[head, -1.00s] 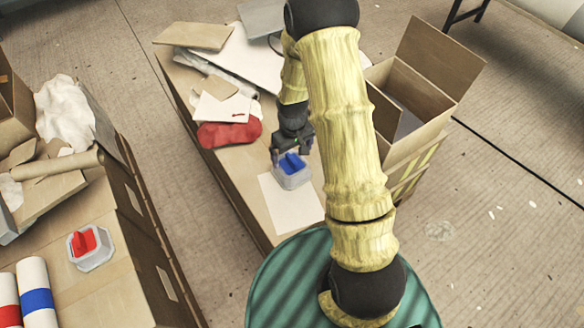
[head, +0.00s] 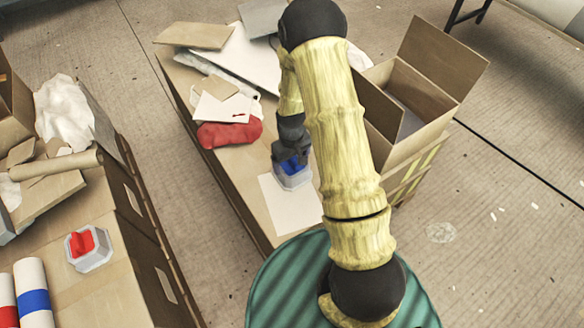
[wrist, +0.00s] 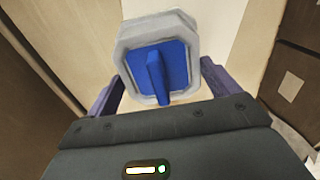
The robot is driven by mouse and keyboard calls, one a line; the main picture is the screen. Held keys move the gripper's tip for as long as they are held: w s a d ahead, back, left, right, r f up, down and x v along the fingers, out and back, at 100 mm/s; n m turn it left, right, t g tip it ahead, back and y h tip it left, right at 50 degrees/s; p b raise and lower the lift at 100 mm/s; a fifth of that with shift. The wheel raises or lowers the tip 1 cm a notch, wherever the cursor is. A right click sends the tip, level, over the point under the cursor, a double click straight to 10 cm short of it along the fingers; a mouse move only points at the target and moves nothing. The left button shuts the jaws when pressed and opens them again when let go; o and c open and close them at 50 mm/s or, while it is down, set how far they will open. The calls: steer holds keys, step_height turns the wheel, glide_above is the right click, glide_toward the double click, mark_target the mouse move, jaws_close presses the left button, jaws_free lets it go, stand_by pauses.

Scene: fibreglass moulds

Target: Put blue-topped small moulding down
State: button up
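The blue-topped small moulding (head: 293,178) stands upright on a white sheet (head: 285,208) on the middle table. It has a pale grey faceted body and a blue top with a raised rib. My gripper (head: 288,160) is right at it, covering part of the blue top in the head view. In the wrist view, the moulding (wrist: 158,62) sits ahead of the palm. The fingers of my gripper (wrist: 162,75) are spread wide, one on each side, with clear space beside the blue rib. Whether a finger touches the grey body is hard to tell.
A red bag-like item (head: 230,134), papers and boards lie farther back on the table. An open carton (head: 408,140) stands to the right. A red-topped moulding (head: 88,248) stands on the left bench beside rolls. The white sheet's front part is clear.

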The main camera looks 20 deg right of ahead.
steer(key=shift+d, duration=0.25)
steer(key=c, duration=0.6)
steer(key=shift+a+r, duration=0.15)
steer(key=shift+a, duration=0.15)
step_height(320, 180, up, 10)
steer(key=shift+s+d+f+p, duration=0.1)
steer(key=shift+s+f+p, duration=0.05)
steer(key=shift+p, duration=0.8)
